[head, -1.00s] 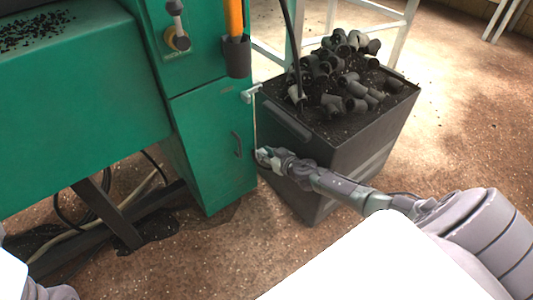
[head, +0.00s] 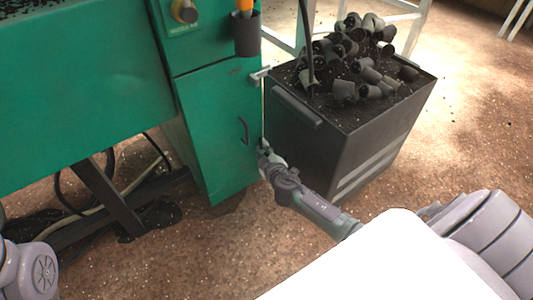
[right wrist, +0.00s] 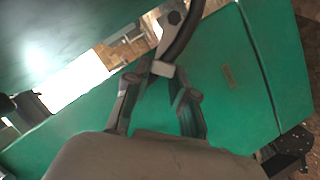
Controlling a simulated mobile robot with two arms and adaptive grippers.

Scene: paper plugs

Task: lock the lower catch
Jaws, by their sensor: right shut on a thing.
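The green cabinet door (head: 215,125) is closed or nearly closed and has a dark curved handle (head: 244,131). A light-grey upper catch (head: 260,74) sits at its top right edge. My right gripper (head: 264,150) is at the lower right edge of the door and covers the lower catch in the head view. In the right wrist view my right gripper (right wrist: 157,90) has a small light-grey piece (right wrist: 163,69) at its fingertips, seemingly the lower catch. The gripper is shut on it. Whether the catch is locked cannot be told. My left gripper is out of view.
A dark bin (head: 352,140) full of dark plugs (head: 350,60) stands close right of the cabinet and my right gripper. A black holder (head: 247,35) hangs above the door. Cables and a dark support (head: 108,195) lie left of the cabinet. The front floor is clear.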

